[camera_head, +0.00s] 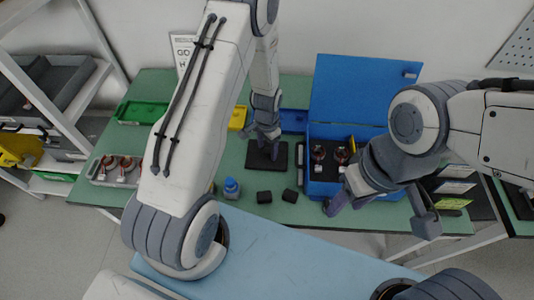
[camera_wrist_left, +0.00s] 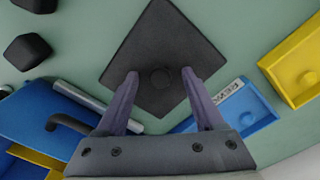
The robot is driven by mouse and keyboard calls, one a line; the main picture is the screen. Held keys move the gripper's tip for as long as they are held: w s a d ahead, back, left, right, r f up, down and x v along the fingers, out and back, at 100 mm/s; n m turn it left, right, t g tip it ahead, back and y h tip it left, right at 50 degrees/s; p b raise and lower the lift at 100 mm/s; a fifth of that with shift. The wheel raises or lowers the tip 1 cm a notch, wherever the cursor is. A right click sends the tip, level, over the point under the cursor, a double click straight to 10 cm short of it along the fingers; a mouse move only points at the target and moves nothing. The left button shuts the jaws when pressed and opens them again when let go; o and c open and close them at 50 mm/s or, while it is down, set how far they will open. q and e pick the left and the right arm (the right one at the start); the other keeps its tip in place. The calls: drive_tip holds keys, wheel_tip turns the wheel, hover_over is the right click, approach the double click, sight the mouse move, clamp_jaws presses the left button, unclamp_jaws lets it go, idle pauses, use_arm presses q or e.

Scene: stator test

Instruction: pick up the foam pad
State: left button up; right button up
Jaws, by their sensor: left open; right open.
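The foam pad looks to be the flat dark square (camera_head: 258,161) on the green table. In the left wrist view the dark square (camera_wrist_left: 165,40) lies turned like a diamond, with a low round knob near its middle. My left gripper (camera_head: 265,142) is over it, with its fingers apart. In the left wrist view the open fingers (camera_wrist_left: 160,74) appear on either side of the knob, with nothing held. The exact height of the fingertips above the pad cannot be told. My right gripper (camera_head: 380,212) is open and empty at the right front, in front of the blue box.
An open blue box (camera_head: 322,188) with copper-wound parts stands right of the pad. Two small black blocks (camera_head: 264,197) and a blue bottle (camera_head: 231,188) lie nearer the front. Yellow (camera_head: 238,118) and blue (camera_head: 293,121) bins are behind. A grey tray (camera_head: 102,180) is at left.

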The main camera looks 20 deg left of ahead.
use_arm(q)
clamp_jaws()
